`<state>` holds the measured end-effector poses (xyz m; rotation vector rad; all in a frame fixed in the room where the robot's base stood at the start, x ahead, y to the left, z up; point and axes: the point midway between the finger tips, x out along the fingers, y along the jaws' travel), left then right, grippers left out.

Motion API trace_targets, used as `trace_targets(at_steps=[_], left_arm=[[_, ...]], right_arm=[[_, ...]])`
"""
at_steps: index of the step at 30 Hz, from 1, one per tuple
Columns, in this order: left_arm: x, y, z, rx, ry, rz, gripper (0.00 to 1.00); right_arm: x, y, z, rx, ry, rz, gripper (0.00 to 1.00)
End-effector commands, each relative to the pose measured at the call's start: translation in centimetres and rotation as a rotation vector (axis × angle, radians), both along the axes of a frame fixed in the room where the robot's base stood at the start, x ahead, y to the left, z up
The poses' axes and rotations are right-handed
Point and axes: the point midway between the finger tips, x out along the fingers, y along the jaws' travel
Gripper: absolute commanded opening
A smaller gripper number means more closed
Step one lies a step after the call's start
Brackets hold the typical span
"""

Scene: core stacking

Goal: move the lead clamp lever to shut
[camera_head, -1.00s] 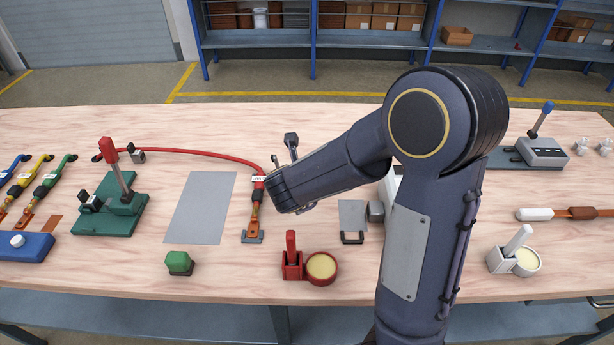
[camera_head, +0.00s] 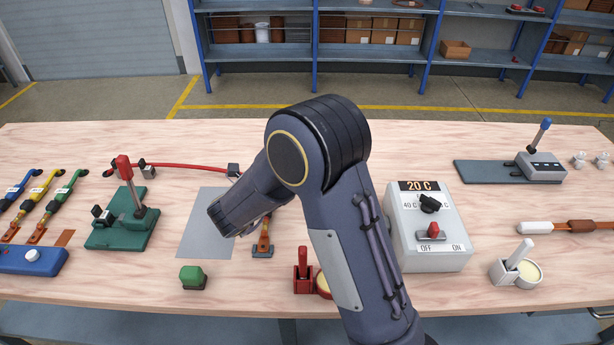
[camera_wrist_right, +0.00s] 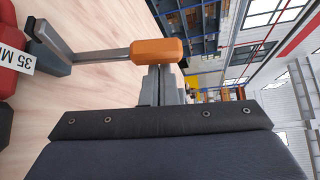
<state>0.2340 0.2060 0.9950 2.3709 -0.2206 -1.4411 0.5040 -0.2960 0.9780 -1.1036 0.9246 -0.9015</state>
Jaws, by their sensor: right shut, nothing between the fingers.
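The lead clamp lever, a metal bar with an orange grip (camera_wrist_right: 158,50), rises from a dark clamp base (camera_wrist_right: 48,45) beside a red part with a "35 MM" label (camera_wrist_right: 18,55). In the wrist view the bar appears to stand up from the bench. My right gripper (camera_wrist_right: 167,75) is shut and empty, its fingertips right by the orange grip; I cannot tell if they touch. In the head view my right arm hides the lever and the fingertips. The red lead (camera_head: 180,167) runs behind my wrist to a copper end (camera_head: 263,240). My left gripper is not in view.
A green fixture (camera_head: 105,238) with an upright red handle stands left. A grey plate (camera_head: 200,245) lies beneath my wrist. A green button block (camera_head: 193,277), a red holder (camera_head: 303,280) and a grey control box (camera_head: 435,255) stand nearby.

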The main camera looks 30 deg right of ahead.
Motion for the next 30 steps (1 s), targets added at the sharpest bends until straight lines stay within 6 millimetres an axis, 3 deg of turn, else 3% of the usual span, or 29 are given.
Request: trace_targets(at_steps=[5,15,30], left_arm=[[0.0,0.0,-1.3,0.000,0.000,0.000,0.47],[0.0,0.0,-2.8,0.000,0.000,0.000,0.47],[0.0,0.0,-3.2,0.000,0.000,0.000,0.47]], right_arm=[[0.8,1.3,0.0,-0.130,0.078,0.003,0.00],[1.7,2.7,0.3,-0.120,0.072,0.002,0.00],[2.0,3.2,0.5,-0.120,0.074,0.001,0.00]])
